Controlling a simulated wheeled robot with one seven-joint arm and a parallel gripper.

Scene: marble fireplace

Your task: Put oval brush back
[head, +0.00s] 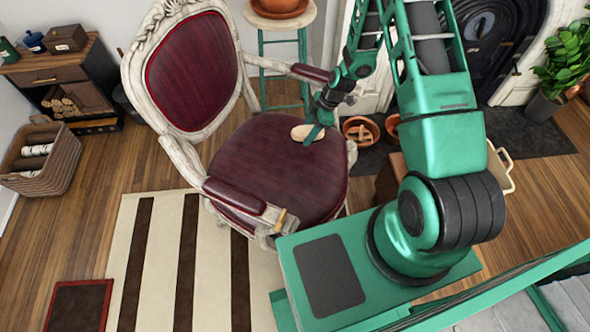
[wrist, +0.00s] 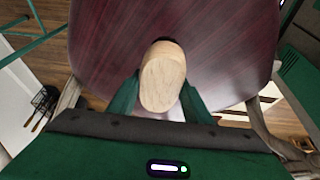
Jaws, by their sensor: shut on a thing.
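The oval brush (wrist: 163,82) is pale wood with a rounded top. It sits between the green fingers of my gripper (wrist: 160,100) in the wrist view, and the fingers are shut on it. In the head view the brush (head: 303,132) shows as a small pale oval by my gripper (head: 314,134), over the right part of the dark red chair seat (head: 270,165). I cannot tell whether the brush touches the seat. The brush's underside is hidden.
The chair has carved white arms and a tall red back (head: 193,70). A wicker basket (head: 40,158) and a wooden cabinet (head: 65,80) stand at the left. Terracotta pots (head: 360,131) stand behind the chair at the right. A striped rug (head: 165,260) lies in front.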

